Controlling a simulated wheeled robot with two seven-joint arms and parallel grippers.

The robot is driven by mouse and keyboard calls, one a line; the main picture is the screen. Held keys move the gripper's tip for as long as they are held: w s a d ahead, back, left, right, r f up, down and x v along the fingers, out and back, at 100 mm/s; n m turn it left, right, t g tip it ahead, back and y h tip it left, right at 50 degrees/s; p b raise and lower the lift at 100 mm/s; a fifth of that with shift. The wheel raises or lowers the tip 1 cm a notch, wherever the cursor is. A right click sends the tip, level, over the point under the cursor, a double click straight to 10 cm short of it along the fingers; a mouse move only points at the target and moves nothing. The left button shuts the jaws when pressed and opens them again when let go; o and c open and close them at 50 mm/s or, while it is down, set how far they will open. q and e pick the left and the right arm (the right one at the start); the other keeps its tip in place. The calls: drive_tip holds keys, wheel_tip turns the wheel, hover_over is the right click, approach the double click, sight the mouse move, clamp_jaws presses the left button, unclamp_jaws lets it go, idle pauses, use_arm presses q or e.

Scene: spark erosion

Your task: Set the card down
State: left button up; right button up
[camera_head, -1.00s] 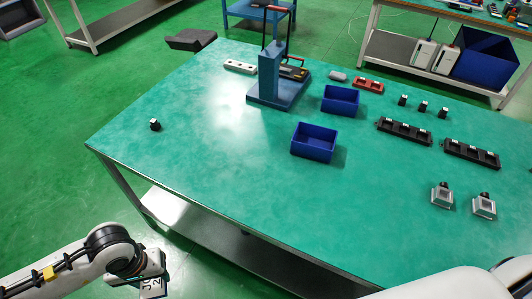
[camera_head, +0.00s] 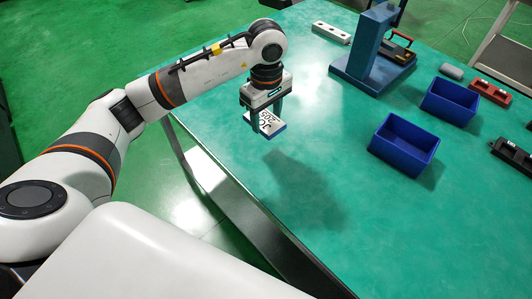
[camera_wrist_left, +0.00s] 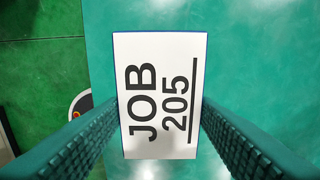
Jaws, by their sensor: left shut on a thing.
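The card (camera_head: 270,124) is white with a blue edge and black print. In the left wrist view the card (camera_wrist_left: 160,95) reads "JOB 205" and lies between the two ridged fingers. My left gripper (camera_head: 266,113) is shut on the card and points down over the left end of the green table (camera_head: 330,225). A dark shadow shows on the table to the lower right; I cannot tell how far the card is above the surface. My right gripper is not in view.
Two blue bins (camera_head: 404,146) (camera_head: 450,101) stand to the right. A blue press (camera_head: 368,50) stands at the back, with a white strip (camera_head: 331,33) left of it. A red block (camera_head: 489,91) lies at the right. The table's front and middle are clear.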

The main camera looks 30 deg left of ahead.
sight(267, 149)
use_arm(q)
wheel_tip(267, 149, down, 9)
drive_tip(key=shift+f+p, duration=0.1)
drive_tip(key=shift+p, duration=0.35)
drive_tip(key=shift+f, duration=0.25)
drive_tip(key=o, duration=1)
drive_tip(key=shift+r, duration=0.35)
wheel_tip(267, 149, up, 12)
drive_tip(key=shift+f+b, duration=0.2)
drive_tip(key=shift+b, duration=0.4)
